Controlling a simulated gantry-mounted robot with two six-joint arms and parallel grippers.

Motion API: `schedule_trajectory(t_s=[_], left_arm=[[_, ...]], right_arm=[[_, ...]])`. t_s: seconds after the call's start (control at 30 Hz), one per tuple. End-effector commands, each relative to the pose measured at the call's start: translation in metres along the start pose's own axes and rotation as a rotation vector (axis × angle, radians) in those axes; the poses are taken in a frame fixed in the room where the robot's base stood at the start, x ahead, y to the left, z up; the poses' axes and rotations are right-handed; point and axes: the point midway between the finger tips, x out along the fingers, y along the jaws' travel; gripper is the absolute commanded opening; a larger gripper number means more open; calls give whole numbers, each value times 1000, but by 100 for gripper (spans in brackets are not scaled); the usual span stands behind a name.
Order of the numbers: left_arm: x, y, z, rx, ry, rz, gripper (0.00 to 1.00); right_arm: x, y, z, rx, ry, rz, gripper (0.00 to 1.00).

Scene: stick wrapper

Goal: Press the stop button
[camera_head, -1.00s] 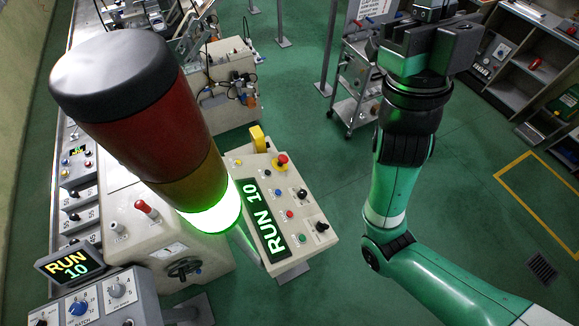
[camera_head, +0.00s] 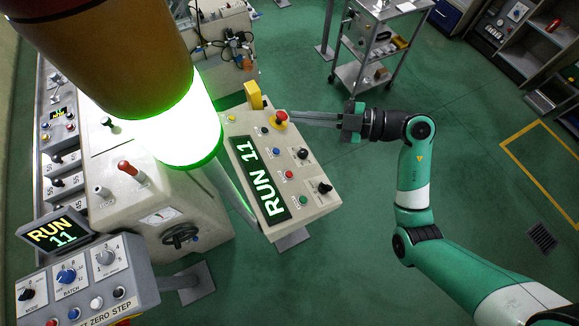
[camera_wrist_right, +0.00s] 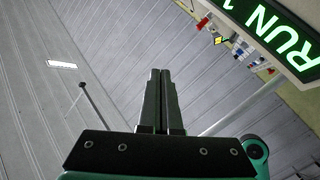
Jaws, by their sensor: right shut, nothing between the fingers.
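The control panel (camera_head: 262,219) is a tilted beige box with a green-lit display (camera_head: 258,178) reading "RUN 11". A red mushroom button on a yellow base, the stop button (camera_head: 280,117), sits at its far right corner. My right gripper (camera_head: 291,117) is shut and empty, its fingers pointing left with the tips right beside the red button. I cannot tell whether they touch it. In the right wrist view the shut fingers (camera_wrist_right: 161,74) point upward, and the lit display (camera_wrist_right: 270,30) shows at upper right; the stop button is not clear there. My left gripper is out of view.
A large stack light (camera_head: 185,125) glows green in the left foreground. The panel also carries a yellow block (camera_head: 254,95), small buttons and black knobs (camera_head: 324,188). A second small display (camera_head: 58,234) reads "RUN 11".

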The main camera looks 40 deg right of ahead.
Motion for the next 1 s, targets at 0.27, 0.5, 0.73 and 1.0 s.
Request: schedule_trajectory(t_s=[0.27, 0.5, 0.73, 1.0], left_arm=[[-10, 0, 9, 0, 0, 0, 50], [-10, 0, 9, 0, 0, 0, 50], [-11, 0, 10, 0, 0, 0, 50], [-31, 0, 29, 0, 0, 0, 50]], right_arm=[[-22, -62, 74, 219, -206, -160, 0], [-27, -73, 84, 260, -242, -188, 0], [-26, -73, 84, 258, -240, -187, 0], [-18, -88, 96, 255, -239, -186, 0]])
